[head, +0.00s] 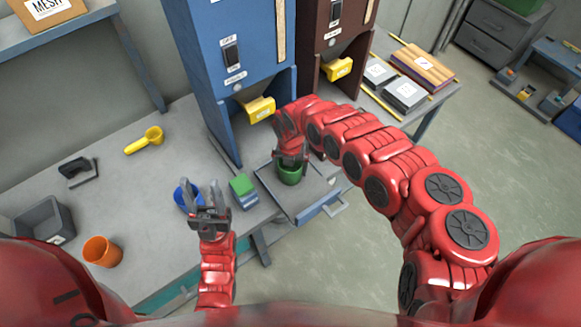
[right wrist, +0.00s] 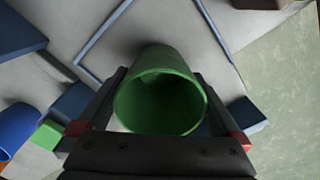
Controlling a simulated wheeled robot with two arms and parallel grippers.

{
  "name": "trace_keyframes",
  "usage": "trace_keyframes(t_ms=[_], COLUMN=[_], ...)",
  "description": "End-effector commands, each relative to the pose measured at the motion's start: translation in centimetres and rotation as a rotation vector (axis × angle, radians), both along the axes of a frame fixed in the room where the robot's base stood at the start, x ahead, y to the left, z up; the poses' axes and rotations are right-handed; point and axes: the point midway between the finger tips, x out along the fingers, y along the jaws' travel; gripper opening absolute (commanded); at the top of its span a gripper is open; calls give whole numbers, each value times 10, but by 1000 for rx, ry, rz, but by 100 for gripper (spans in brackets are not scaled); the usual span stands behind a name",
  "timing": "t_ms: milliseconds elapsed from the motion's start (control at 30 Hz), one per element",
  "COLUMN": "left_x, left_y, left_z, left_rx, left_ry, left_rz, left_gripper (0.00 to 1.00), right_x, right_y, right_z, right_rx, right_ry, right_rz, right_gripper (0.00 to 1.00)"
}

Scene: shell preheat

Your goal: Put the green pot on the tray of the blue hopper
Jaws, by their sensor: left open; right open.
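The blue hopper (head: 238,70) stands at the back of the bench, with its grey tray (head: 312,188) pulled out in front. The green pot (head: 291,176) is upright at the tray; it also shows in the right wrist view (right wrist: 160,95). My right gripper (head: 291,160) is open, with its fingers on either side of the pot; whether they touch it, I cannot tell. In the right wrist view my right gripper (right wrist: 158,110) has the pot between its fingers, mouth towards the camera. My left gripper (head: 203,190) is open and empty, over the bench's front edge.
A blue cup (head: 182,197) is beside my left gripper. Stacked green and blue blocks (head: 243,189) are left of the tray. A yellow scoop (head: 145,141), an orange cup (head: 101,251) and a grey bin (head: 45,216) are on the left. A brown hopper (head: 335,40) adjoins the blue one.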

Motion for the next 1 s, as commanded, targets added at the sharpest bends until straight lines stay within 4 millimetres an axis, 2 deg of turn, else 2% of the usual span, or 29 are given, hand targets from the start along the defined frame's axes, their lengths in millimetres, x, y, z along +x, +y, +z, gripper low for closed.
trace_keyframes(t_ms=[33, 167, 533, 700, 833, 1000], left_x=[0, 0, 0, 0, 0, 0], left_y=[0, 0, 0, 0, 0, 0], left_z=[4, -2, -15, -20, -21, -21], left_rx=[0, 0, 0, 0, 0, 0], left_ry=[0, 0, 0, 0, 0, 0], left_rz=[0, 0, 0, 0, 0, 0], left_gripper=[50, 50, 50, 50, 50, 50], right_x=[0, 1, 3, 1, 0, -1], right_y=[0, -1, -2, 0, 0, 0], right_z=[5, 15, 87, 111, 120, 122], right_rx=[0, 0, -1, 2, 1, 0], right_ry=[-1, 0, -7, -3, -2, 1], right_rz=[0, -1, -2, -2, 1, 0], right_gripper=[100, 100, 100, 100, 100, 100])
